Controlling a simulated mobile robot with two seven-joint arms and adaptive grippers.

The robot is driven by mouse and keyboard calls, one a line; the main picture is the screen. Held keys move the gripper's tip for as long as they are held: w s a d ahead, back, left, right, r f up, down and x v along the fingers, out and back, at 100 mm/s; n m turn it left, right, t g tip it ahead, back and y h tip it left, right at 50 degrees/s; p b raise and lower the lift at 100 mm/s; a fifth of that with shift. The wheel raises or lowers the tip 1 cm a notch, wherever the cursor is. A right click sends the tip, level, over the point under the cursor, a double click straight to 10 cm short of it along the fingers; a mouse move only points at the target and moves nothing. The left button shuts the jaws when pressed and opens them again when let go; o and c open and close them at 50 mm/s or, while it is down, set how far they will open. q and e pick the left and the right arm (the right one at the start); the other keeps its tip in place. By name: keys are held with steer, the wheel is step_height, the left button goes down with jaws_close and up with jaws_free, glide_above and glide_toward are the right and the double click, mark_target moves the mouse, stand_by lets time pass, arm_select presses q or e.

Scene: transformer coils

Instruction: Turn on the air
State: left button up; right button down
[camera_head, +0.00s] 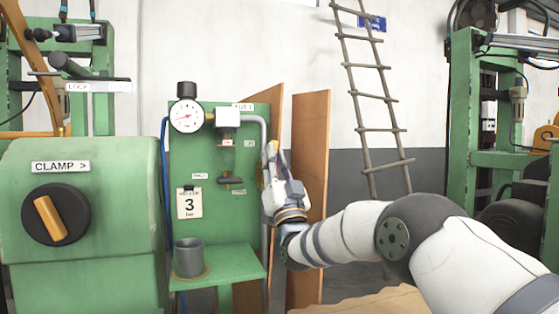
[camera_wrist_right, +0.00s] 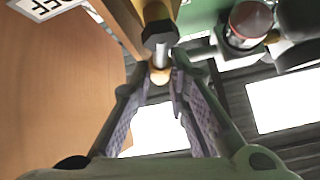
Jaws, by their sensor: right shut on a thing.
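A green air panel (camera_head: 218,215) stands left of centre in the head view. It carries a round pressure gauge (camera_head: 186,115), a white-topped regulator (camera_head: 228,119) and a grey pipe that bends down its right edge. My right gripper (camera_head: 270,152) is at that right edge, covering part of the pipe. In the right wrist view its fingers (camera_wrist_right: 163,78) close in on a small yellow part (camera_wrist_right: 158,75) below a hex nut (camera_wrist_right: 159,36); the gripper is shut on it. The yellow part looks like a valve handle, mostly hidden. My left gripper is not in view.
A "3 bar" card (camera_head: 189,204) hangs on the panel above a grey cup (camera_head: 188,257) on a green shelf. Brown boards (camera_head: 310,170) stand close right of the panel. A green CLAMP box (camera_head: 85,225) stands left; a ladder (camera_head: 368,95) leans behind.

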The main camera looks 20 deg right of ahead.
steer(key=shift+a+r+n+y, duration=0.1)
steer(key=shift+a+n+y, duration=0.15)
steer(key=shift+n+y, duration=1.2)
steer(key=shift+a+n+y, duration=0.2)
steer(key=shift+n+y, duration=1.15)
steer(key=shift+n, duration=0.1)
steer(key=shift+n+y, duration=0.4)
steer(key=shift+y, duration=0.1)
steer(key=c, duration=1.5)
jaws_free()
steer(key=shift+a, duration=0.1)
steer(key=shift+c, duration=0.2)
steer(key=v, duration=1.2)
steer(key=shift+s, duration=0.15)
